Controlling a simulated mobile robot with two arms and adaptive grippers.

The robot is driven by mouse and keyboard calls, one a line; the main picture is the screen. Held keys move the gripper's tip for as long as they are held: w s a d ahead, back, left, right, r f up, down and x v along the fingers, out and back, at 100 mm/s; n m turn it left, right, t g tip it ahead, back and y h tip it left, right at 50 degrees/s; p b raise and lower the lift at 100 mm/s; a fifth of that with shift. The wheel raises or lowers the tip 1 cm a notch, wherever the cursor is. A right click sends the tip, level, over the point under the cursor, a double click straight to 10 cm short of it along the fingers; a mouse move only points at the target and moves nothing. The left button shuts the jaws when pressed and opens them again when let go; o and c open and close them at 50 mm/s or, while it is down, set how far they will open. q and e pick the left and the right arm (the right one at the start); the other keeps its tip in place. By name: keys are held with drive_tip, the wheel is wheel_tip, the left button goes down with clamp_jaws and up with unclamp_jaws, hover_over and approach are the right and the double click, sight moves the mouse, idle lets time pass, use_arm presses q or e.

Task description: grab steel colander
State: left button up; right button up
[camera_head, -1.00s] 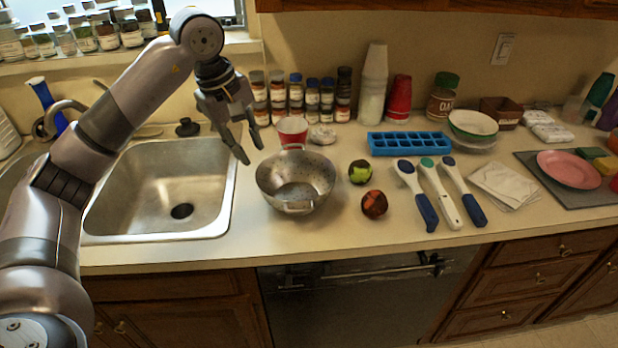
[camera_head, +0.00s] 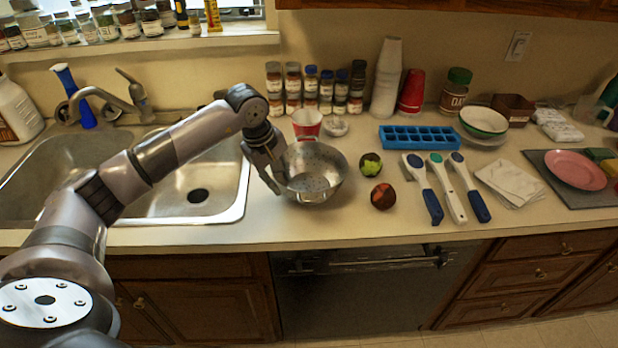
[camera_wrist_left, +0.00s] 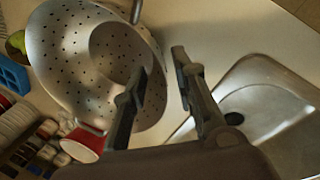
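The steel colander (camera_head: 318,168) stands on the counter right of the sink, its perforated bowl facing up. It also fills the upper left of the left wrist view (camera_wrist_left: 75,60). My left gripper (camera_head: 280,183) is low at the colander's left side and hides part of that rim. In the left wrist view my left gripper (camera_wrist_left: 160,68) has its fingers apart with nothing clamped. One finger overlaps the bowl and the other lies over the counter on the sink side. I cannot tell whether either finger touches the steel. My right gripper is not in view.
A red and white cup (camera_head: 307,124) stands close behind the colander. A green-brown ball-like item (camera_head: 371,165) and a reddish one (camera_head: 383,196) lie to its right. The sink (camera_head: 215,178) is to its left. Counter in front of the colander is clear.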

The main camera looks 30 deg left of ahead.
sight(281, 183)
use_arm(q)
drive_tip(key=shift+p+x, duration=0.3)
drive_tip(key=shift+x, duration=0.9)
drive_tip(key=shift+w+f, duration=0.2)
drive_tip(key=shift+f, duration=0.1)
clamp_jaws()
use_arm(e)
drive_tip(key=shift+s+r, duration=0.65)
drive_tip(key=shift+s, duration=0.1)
use_arm(q)
drive_tip(key=shift+r, duration=0.1)
